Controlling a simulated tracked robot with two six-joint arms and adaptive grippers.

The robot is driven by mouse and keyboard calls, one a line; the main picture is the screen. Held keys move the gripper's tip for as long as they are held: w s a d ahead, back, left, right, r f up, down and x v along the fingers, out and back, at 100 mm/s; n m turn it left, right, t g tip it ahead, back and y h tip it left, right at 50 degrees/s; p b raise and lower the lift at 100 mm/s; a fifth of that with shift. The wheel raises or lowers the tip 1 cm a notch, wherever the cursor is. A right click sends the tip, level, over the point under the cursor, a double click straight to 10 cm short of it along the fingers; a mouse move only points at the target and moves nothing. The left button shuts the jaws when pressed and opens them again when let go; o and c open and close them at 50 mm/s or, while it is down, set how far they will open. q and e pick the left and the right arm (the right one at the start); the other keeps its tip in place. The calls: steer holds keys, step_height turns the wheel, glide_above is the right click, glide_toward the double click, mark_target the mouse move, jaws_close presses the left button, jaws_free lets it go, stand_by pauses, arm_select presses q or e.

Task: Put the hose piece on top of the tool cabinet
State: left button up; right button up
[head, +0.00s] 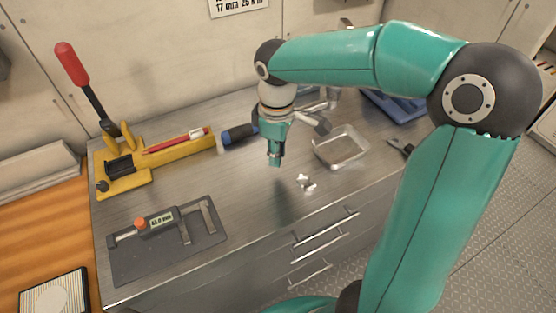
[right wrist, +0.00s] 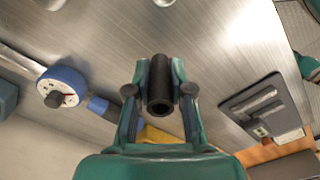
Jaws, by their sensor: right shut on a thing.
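The hose piece (right wrist: 160,84) is a short black tube. In the right wrist view it sits between the two fingers of my right gripper (right wrist: 160,95), its open end facing the camera. My right gripper is shut on it. In the head view my right gripper (head: 275,158) points down over the middle of the tool cabinet's brushed metal top (head: 250,185); the hose piece is mostly hidden by the fingers there. I cannot tell whether the hose touches the top. The cabinet has drawers with bar handles below. My left gripper is not in view.
Bare metal lies between the mat and the tray.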

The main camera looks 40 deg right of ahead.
steer(key=shift+f, duration=1.7)
steer(key=shift+f, duration=0.1)
steer(key=o, duration=0.8)
step_height(320, 180, up, 12)
steer(key=shift+r+p, duration=0.15)
steer(key=shift+p, duration=0.25)
